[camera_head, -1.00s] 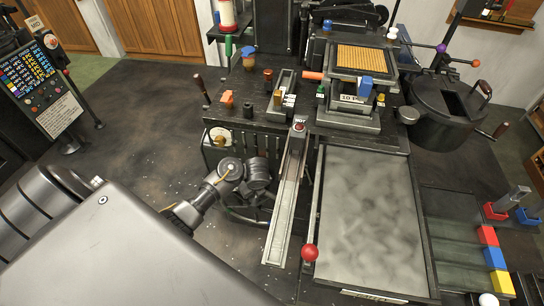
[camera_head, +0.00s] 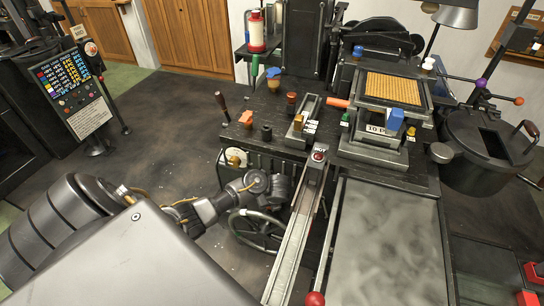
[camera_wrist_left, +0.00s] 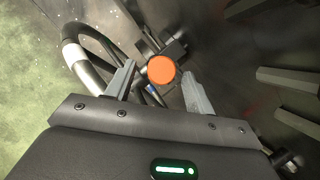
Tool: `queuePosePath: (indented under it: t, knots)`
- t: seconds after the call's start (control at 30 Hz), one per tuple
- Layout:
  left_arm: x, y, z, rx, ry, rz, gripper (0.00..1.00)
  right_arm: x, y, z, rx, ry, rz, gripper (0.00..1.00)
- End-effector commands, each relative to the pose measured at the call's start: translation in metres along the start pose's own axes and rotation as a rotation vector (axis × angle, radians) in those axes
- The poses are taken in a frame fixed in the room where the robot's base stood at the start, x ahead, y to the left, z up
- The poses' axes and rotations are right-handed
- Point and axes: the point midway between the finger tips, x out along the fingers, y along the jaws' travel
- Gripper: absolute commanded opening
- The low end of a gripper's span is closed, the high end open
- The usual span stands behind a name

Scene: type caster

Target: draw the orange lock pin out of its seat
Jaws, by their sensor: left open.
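The orange lock pin shows in the left wrist view as a round orange head (camera_wrist_left: 161,69), face-on between the two finger tips. My left gripper (camera_wrist_left: 158,76) is open, one finger on each side of the head, with gaps visible. I cannot tell how far the head lies beyond the tips. The pin's shaft and seat are hidden behind its head. In the head view my left gripper (camera_head: 281,188) is at the machine's left side, above the handwheel (camera_head: 258,232); I cannot make out the pin there. My right gripper is not in view.
A long metal rail (camera_head: 292,245) runs right of my left gripper, beside a grey slab (camera_head: 390,240). A sign stand (camera_head: 82,92) is at the left. Floor between is open.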

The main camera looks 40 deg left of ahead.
Motion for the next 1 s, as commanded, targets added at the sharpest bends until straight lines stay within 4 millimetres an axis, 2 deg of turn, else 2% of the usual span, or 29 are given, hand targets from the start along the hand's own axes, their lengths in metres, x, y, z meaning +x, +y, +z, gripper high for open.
queuePosePath:
  t: [0.03, 0.2, 0.6, 0.97, 1.0]
  knots:
    - [0.010, 0.001, 0.000, 0.001, -0.003, 0.003, 0.54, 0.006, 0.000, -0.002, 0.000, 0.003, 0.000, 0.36]
    - [0.026, 0.001, 0.000, -0.002, -0.001, 0.001, 0.54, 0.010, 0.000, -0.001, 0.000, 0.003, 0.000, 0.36]
    - [0.032, 0.001, 0.001, -0.002, -0.001, 0.000, 0.54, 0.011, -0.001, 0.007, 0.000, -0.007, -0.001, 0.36]
    - [0.032, 0.001, 0.001, -0.002, -0.001, 0.000, 0.08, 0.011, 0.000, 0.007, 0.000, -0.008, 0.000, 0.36]
    - [0.032, 0.001, 0.001, -0.002, -0.001, 0.000, 0.27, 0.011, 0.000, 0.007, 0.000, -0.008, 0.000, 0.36]
